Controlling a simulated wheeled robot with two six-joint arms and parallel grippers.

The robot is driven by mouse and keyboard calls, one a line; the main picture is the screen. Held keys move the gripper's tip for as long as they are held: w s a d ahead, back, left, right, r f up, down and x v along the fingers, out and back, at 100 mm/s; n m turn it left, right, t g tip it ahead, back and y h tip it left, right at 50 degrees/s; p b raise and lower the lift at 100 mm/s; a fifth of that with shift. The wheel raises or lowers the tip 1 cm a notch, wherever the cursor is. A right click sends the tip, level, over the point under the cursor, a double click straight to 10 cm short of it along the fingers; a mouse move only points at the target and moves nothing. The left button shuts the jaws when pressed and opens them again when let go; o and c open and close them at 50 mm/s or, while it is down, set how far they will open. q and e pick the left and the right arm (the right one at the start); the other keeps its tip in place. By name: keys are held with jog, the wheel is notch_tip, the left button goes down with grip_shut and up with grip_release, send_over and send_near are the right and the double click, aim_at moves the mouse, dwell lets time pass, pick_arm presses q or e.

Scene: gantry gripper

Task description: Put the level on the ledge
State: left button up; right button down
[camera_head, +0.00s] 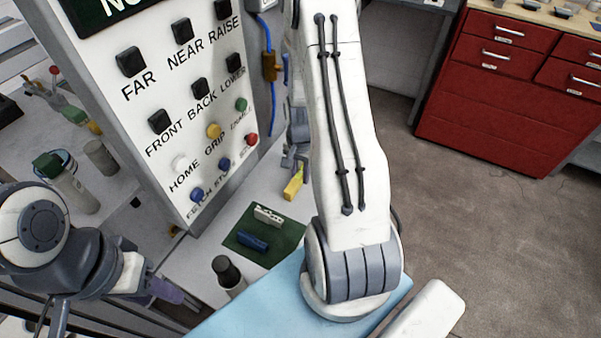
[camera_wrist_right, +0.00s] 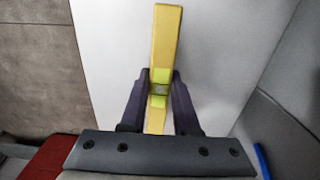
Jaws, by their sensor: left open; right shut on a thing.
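The yellow level (camera_head: 293,185) is between the fingers of my right gripper (camera_head: 292,165), beyond my large white arm link in the head view. In the right wrist view the level (camera_wrist_right: 163,45) stands out lengthwise past the dark fingers of my right gripper (camera_wrist_right: 160,92), with a greenish vial at its middle. A pale flat surface lies behind it; I cannot tell whether the level touches it. My left gripper (camera_head: 172,296) is at the lower left, open, away from the level. I cannot tell for sure which surface is the ledge.
A control panel (camera_head: 180,90) with several buttons stands left of my right arm. A green mat (camera_head: 281,244) carries a white block (camera_head: 268,214) and a blue block (camera_head: 252,242). A dark-topped bottle (camera_head: 228,274) stands nearby. A red drawer cabinet (camera_head: 490,120) is at the right.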

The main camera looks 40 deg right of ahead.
jog(key=shift+f, duration=0.2)
jog(key=c, duration=0.6)
grip_release()
jog(key=shift+c, duration=0.2)
jog(key=shift+r, duration=0.1)
jog(key=shift+r, duration=0.1)
